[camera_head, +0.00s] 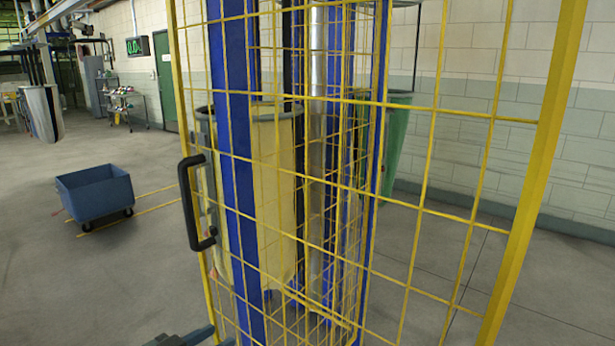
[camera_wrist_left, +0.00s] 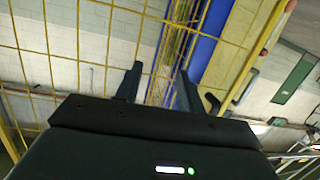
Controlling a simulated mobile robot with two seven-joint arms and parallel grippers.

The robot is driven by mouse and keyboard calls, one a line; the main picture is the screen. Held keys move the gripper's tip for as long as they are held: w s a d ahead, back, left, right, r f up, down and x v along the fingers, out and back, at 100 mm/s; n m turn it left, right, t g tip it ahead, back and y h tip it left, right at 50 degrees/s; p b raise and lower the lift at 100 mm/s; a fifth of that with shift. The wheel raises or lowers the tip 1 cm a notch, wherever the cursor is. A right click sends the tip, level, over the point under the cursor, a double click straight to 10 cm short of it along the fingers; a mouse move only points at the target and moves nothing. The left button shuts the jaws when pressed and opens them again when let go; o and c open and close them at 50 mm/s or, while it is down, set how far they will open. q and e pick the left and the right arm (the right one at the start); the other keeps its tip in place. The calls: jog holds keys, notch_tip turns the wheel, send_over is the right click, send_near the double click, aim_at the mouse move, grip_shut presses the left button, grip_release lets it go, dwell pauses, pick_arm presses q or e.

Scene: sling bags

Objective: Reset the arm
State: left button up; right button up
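My left gripper shows in the left wrist view (camera_wrist_left: 158,88) with its two dark fingers apart and nothing between them. In the head view only a small grey part of it (camera_head: 182,339) shows at the bottom edge, below the yellow wire cage door (camera_head: 420,215). The black door handle (camera_head: 190,205) is above it and apart from it. A pale yellow sling bag (camera_head: 272,190) hangs behind the wire mesh, and a green one (camera_head: 398,140) is farther back. My right gripper is not in view.
The yellow mesh and blue posts (camera_head: 235,150) stand close in front of me. A blue wheeled bin (camera_head: 95,193) is on the floor at the left. Another pale bag (camera_head: 42,112) hangs at the far left. The floor between the bin and the cage is clear.

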pick_arm(q)
jog(key=s+d+f+n+g+y+p, duration=0.1)
jog(key=s+f+y, duration=0.4)
jog(key=s+f, duration=1.1)
jog(key=s+d+n+g, duration=0.1)
jog(key=s+d+n, duration=0.1)
jog(key=s, duration=0.1)
jog(key=shift+s+y+p, duration=0.2)
jog(key=shift+y+p, duration=0.1)
jog(key=shift+p, duration=0.05)
